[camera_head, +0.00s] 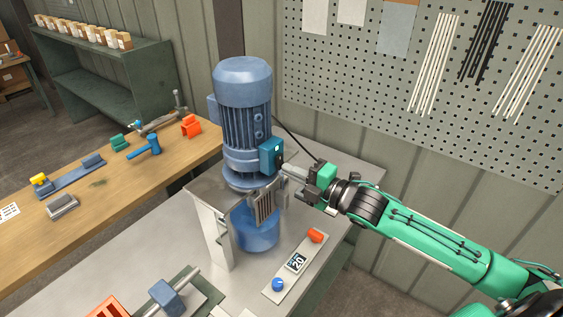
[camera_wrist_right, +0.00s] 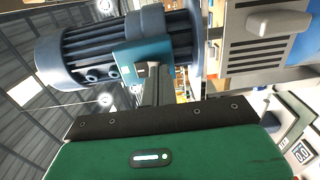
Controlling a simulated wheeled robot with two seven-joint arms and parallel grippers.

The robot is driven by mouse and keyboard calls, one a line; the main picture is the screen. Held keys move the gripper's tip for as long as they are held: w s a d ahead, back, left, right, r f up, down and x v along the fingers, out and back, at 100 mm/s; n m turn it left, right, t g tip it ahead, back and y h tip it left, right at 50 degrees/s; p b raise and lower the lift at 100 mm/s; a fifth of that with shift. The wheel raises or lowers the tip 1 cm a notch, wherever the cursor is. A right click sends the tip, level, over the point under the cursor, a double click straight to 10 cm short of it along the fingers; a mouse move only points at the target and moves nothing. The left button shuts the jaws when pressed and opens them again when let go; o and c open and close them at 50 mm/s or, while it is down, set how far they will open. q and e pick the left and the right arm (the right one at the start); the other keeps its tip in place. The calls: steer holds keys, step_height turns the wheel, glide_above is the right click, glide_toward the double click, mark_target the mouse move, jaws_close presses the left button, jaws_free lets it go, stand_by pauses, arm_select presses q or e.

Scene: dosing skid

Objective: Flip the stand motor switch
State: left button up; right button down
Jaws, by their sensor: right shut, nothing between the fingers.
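The blue stand motor (camera_head: 243,100) stands upright on its stand on the grey bench. A teal switch box (camera_head: 268,154) is fixed to the motor's right side; in the right wrist view the box (camera_wrist_right: 141,60) shows beyond my fingers. My right gripper (camera_head: 284,168) is shut and empty, with its fingertips close to the right face of the box. In the right wrist view the fingertips (camera_wrist_right: 152,76) overlap the box's lower edge. I cannot tell whether they touch it, and the switch lever is too small or hidden to read. My left gripper is not in view.
A panel with a display (camera_head: 296,262), a blue knob (camera_head: 278,284) and an orange knob (camera_head: 315,235) lies in front of the motor. A wooden bench (camera_head: 95,215) with tools is at left. A pegboard wall (camera_head: 400,75) stands behind. A black cable runs behind my gripper.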

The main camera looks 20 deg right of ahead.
steer(key=shift+w+a, duration=0.15)
steer(key=shift+w, duration=0.15)
stand_by(0.6)
steer(key=v, duration=0.7)
stand_by(0.4)
